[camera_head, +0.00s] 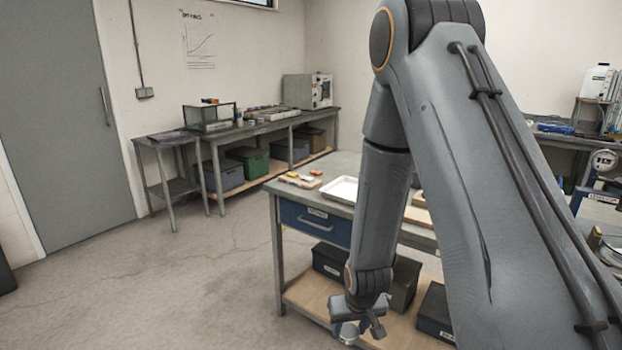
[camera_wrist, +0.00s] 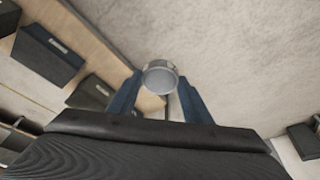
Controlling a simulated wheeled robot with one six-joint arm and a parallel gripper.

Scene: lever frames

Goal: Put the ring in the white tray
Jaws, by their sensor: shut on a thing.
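The ring (camera_wrist: 160,78) is a silver-grey round piece between the two blue fingers of my gripper (camera_wrist: 160,97) in the wrist view. My gripper is shut on it. In the head view the ring (camera_head: 348,332) hangs under my gripper (camera_head: 357,322), low in front of the workbench and below its top. The white tray (camera_head: 339,190) lies on the workbench top, up and behind my gripper. My arm hides part of the tray's right side. The tray does not show in the wrist view.
The workbench (camera_head: 345,164) has a drawer and a wooden lower shelf (camera_head: 304,292) with several dark bins (camera_head: 331,262). Small orange and yellow items (camera_head: 300,180) lie left of the tray. Open floor (camera_head: 180,285) spreads to the left. Another bench (camera_head: 270,125) stands along the back wall.

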